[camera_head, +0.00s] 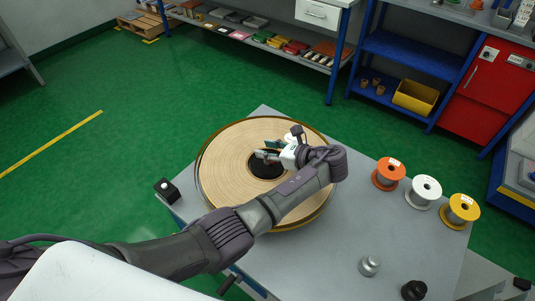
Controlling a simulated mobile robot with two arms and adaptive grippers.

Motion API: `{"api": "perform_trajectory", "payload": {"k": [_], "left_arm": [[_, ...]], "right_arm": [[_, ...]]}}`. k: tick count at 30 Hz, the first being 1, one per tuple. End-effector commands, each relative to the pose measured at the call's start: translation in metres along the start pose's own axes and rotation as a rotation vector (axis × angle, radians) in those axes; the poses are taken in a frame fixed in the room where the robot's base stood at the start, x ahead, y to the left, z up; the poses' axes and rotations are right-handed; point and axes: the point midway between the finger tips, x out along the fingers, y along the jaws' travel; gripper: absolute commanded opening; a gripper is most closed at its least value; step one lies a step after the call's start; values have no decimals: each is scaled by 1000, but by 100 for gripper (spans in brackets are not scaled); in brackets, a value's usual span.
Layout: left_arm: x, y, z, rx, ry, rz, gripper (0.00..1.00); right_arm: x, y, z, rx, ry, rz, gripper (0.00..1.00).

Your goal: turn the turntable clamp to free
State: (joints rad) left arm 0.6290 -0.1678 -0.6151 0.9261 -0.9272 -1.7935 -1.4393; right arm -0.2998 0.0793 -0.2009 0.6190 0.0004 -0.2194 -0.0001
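A wide roll of tan tape (225,165) lies flat on the turntable, whose disc is mostly hidden; a thin yellowish rim (313,217) shows around the roll. The roll has a dark round hub (262,170) in its middle. My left gripper (266,150) is above the hub, its fingertips apart with nothing seen between them. I cannot tell if it touches the hub. A dark lever (229,284) sticks out at the near table edge, below my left arm; I cannot tell whether it is the turntable clamp. My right gripper is out of view.
The grey table (330,255) holds an orange spool (378,178), a white spool (424,191) and a yellow spool (459,212) at right. A metal weight (369,265) and a black knob (414,290) stand nearer. A black button box (167,190) sits at the left corner.

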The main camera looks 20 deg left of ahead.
Motion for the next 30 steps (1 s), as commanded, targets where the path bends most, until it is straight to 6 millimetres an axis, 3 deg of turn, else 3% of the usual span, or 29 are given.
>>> {"api": "perform_trajectory", "payload": {"k": [6,12,30], "left_arm": [[-16,-1,41,-4,-1,-2,38],[-26,0,63,-2,-1,0,38],[-27,0,68,0,-1,1,38]], "right_arm": [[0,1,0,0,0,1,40],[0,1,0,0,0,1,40],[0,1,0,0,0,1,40]]}}
